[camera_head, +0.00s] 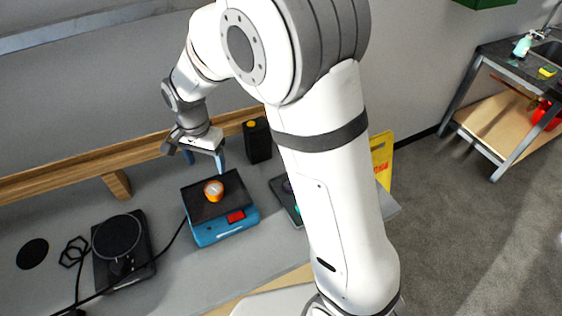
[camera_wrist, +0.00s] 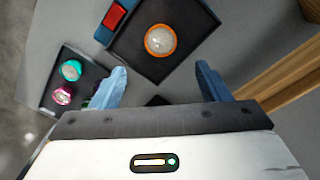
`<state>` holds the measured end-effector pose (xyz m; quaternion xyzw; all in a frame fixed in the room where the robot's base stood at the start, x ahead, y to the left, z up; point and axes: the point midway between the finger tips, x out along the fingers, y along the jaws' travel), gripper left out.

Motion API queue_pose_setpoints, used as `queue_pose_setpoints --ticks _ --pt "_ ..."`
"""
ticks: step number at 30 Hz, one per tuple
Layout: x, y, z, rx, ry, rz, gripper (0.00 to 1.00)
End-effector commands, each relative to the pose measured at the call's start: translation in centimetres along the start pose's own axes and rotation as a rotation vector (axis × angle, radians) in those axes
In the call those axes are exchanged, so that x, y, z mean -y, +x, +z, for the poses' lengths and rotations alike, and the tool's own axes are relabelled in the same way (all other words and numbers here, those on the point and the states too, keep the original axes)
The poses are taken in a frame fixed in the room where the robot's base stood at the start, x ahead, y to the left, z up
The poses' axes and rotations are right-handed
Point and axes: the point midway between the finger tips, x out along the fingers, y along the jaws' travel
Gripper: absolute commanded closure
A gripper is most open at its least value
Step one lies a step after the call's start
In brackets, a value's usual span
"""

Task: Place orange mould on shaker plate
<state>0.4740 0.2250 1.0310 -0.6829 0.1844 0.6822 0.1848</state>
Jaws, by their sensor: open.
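The orange mould (camera_head: 213,190) is a small round orange cup with a pale filling. It rests on the dark top of the blue shaker plate (camera_head: 207,232), near the middle. The mould also shows in the wrist view (camera_wrist: 160,40), on the dark square plate (camera_wrist: 193,22) with a red display on its blue front. My gripper (camera_head: 205,160) is above and behind the shaker plate. Its two blue fingers are spread apart and empty. In the wrist view the open fingers (camera_wrist: 163,82) are apart from the mould, which lies beyond the fingertips.
A dark tray (camera_wrist: 60,100) holds a teal and a pink round mould. A black box (camera_head: 257,140) stands behind the shaker, by the wooden rail (camera_head: 80,165). A black round-topped device (camera_head: 117,238) with a cable is at left. Grey bench shows between them.

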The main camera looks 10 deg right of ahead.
Motion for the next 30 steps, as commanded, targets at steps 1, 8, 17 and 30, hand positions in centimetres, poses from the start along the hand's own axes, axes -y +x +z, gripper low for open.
queue_pose_setpoints --ticks 1,8,17,30 --pt "-0.4 -0.5 -0.2 -0.003 -0.004 -0.005 0.3" --pt "-5.5 -4.6 -1.4 -0.038 -0.087 -0.045 0.3" --pt "-14.8 -9.6 -1.3 -0.118 -0.248 -0.089 0.3" --pt "-26.1 -12.3 2.5 -0.255 -0.468 -0.088 0.3"
